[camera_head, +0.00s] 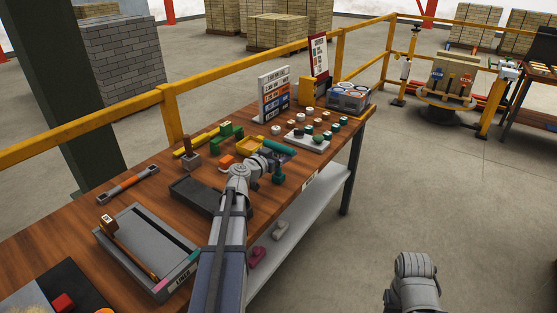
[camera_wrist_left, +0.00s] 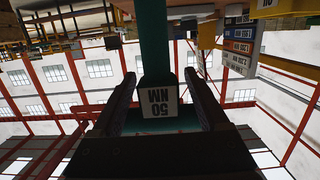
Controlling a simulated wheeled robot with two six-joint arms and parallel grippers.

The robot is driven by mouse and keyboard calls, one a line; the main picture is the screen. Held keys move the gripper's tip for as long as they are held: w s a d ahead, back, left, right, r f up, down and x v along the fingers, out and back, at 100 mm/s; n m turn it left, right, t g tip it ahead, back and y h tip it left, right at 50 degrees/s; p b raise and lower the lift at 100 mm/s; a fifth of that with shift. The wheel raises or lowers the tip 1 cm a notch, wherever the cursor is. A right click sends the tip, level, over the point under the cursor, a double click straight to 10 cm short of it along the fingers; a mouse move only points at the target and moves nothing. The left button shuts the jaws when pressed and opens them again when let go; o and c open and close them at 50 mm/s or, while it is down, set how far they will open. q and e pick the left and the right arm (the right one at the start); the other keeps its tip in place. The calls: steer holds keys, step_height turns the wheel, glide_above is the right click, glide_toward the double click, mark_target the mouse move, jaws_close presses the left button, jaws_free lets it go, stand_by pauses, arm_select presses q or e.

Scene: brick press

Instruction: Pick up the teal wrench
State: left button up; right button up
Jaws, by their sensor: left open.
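The teal wrench (camera_head: 279,146) is at the far part of the wooden workbench, partly hidden by my left gripper and wrist. In the left wrist view its teal bar (camera_wrist_left: 153,40) runs down between the fingers and carries a white "50 NM" label (camera_wrist_left: 161,101). My left gripper (camera_head: 272,159) is at the wrench. In the wrist view the left gripper (camera_wrist_left: 163,90) is open, with one finger on each side of the bar and gaps visible beside it. My right gripper is out of view; only part of my right arm shows at the bottom.
A grey tray (camera_head: 126,262) and an orange-and-grey tool (camera_head: 128,185) lie on the workbench (camera_head: 75,232) at left. Several small capped parts, a grey bin (camera_head: 349,98) and a sign rack (camera_head: 274,97) stand farther back. A yellow rail (camera_head: 95,119) runs behind the bench.

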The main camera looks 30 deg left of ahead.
arm_select(q)
steer(key=shift+w+f, duration=0.1)
steer(key=shift+w, duration=0.35)
steer(key=shift+s, duration=0.1)
jaws_close()
stand_by(0.4)
